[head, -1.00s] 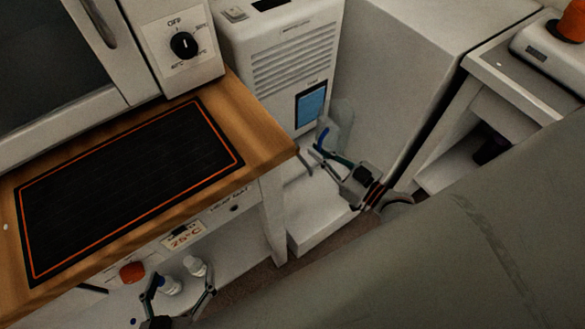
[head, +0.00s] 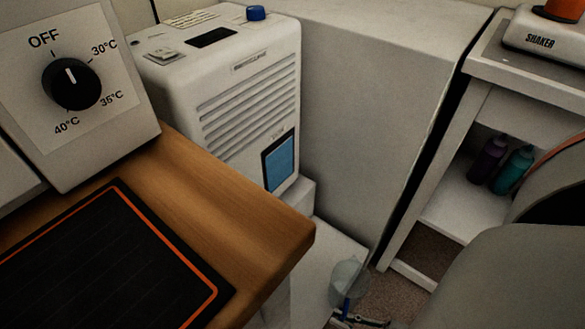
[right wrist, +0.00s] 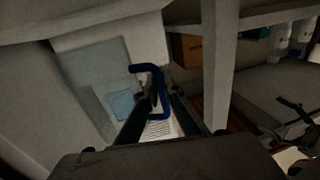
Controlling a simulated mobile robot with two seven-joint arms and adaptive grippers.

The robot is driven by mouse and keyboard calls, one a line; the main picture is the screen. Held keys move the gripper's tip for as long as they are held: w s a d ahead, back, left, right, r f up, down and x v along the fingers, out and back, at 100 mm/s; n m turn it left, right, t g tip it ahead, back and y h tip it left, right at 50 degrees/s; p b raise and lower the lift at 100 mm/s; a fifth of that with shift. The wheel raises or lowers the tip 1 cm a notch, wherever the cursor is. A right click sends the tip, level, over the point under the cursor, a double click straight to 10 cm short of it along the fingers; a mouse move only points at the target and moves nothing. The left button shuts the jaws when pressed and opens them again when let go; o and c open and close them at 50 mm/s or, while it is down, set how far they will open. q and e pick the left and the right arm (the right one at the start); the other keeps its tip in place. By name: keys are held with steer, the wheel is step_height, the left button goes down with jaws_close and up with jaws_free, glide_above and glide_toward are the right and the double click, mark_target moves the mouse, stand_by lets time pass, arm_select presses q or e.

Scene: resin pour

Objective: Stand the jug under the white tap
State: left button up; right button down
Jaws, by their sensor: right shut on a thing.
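The clear jug (head: 350,270) with a blue handle (head: 347,304) is low in the head view, right of the wooden bench corner. My right gripper (head: 352,321) shows at the bottom edge there. In the right wrist view my right gripper (right wrist: 152,103) is shut on the jug's blue handle (right wrist: 158,78); the clear body is hard to make out. The white machine (head: 225,100) with a blue panel stands behind the bench corner. I cannot make out a white tap; the corner hides part of its lower front. A dark shape (right wrist: 295,112) at the right may be my left gripper.
The wooden bench (head: 220,215) with a black mat (head: 110,260) juts out left of the jug. A tall grey cabinet side (head: 370,120) stands behind. Purple and teal bottles (head: 513,170) stand on a shelf at the right. Some floor (head: 395,295) is clear beside the jug.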

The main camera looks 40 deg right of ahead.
steer(key=w+a+f+b, duration=0.1)
steer(key=w, duration=0.3)
steer(key=w+a+f+b, duration=0.1)
steer(key=w+a, duration=0.1)
steer(key=w, duration=0.2)
steer(key=w+a+f+b, duration=0.1)
steer(key=w, duration=0.4)
steer(key=shift+a+f, duration=0.25)
steer(key=shift+a, duration=0.1)
steer(key=shift+w+f+b, duration=0.1)
steer(key=shift+f+b, duration=0.15)
steer(key=shift+b, duration=0.05)
steer(key=shift+w+r, duration=0.15)
steer(key=shift+r, duration=0.1)
steer(key=c, duration=2.2)
jaws_free()
steer(key=shift+f, duration=0.15)
arm_select(q)
steer(key=d+n, duration=0.1)
steer(key=n, duration=0.1)
steer(key=d+n, duration=0.2)
steer(key=shift+s+f+t, duration=0.1)
steer(key=shift+s+t, duration=0.2)
steer(key=shift+s, duration=0.1)
